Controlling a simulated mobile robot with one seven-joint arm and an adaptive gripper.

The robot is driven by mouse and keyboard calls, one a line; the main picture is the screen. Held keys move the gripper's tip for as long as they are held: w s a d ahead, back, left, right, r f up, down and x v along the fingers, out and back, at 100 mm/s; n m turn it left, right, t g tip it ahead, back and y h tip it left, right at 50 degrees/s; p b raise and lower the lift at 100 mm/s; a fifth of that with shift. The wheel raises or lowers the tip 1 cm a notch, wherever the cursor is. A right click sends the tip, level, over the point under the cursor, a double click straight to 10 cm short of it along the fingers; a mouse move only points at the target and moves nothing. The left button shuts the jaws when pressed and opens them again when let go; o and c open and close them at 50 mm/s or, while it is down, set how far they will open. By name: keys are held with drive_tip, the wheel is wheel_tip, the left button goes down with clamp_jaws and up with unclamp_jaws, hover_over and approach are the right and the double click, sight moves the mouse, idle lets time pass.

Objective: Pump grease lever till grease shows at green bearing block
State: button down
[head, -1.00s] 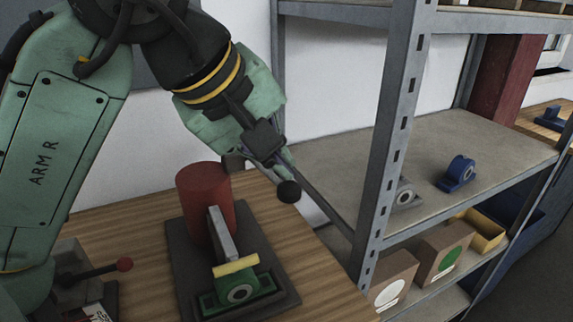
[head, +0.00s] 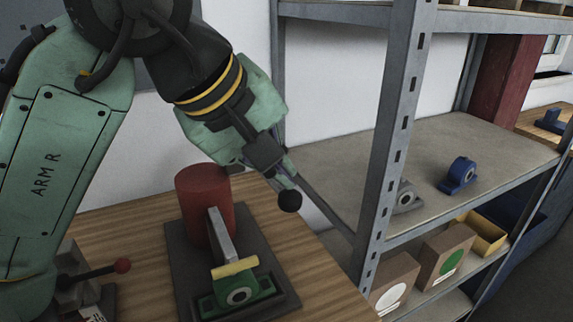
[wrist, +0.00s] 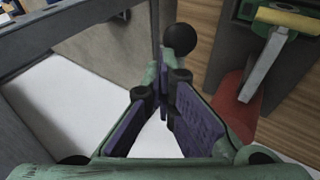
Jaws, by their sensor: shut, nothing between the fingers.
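The red grease cylinder (head: 205,205) stands on a dark base plate (head: 186,275) on the wooden bench. A grey arm (head: 222,233) runs from it to a yellow bar above the green bearing block (head: 238,295); I cannot make out grease there. A black ball knob (head: 290,201), seemingly the lever's end, is right of the cylinder; most of its rod is hidden. My gripper (head: 286,178) is shut and empty, its tips just above the knob. In the wrist view the knob (wrist: 180,38) is just beyond the fingertips (wrist: 165,78); contact cannot be told.
A grey metal shelf (head: 388,150) stands close on the right, holding a blue bearing block (head: 460,173), a grey one (head: 405,198) and boxes. A pale wall is behind.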

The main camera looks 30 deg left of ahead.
drive_tip(key=shift+s+d+f+b, duration=0.2)
drive_tip(key=shift+d+f+b, duration=0.15)
drive_tip(key=shift+f+b, duration=0.25)
drive_tip(key=shift+s+d+f+b, duration=0.15)
drive_tip(key=shift+d+f+b, duration=0.2)
drive_tip(key=shift+f, duration=0.3)
idle(1.0)
drive_tip(key=shift+r, duration=0.15)
idle(0.4)
drive_tip(key=r+p, duration=0.3)
drive_tip(key=shift+w+a, duration=0.3)
drive_tip(key=shift+a, duration=0.1)
drive_tip(key=shift+w+a+r+p, duration=0.3)
drive_tip(key=shift+a+r+p, duration=0.2)
drive_tip(key=shift+r+p, duration=0.3)
drive_tip(key=shift+w+a+r+p, duration=0.25)
drive_tip(key=shift+a+r+p, duration=0.25)
drive_tip(key=shift+r+p, duration=0.2)
drive_tip(key=shift+w+a, duration=0.15)
drive_tip(key=shift+a, duration=0.1)
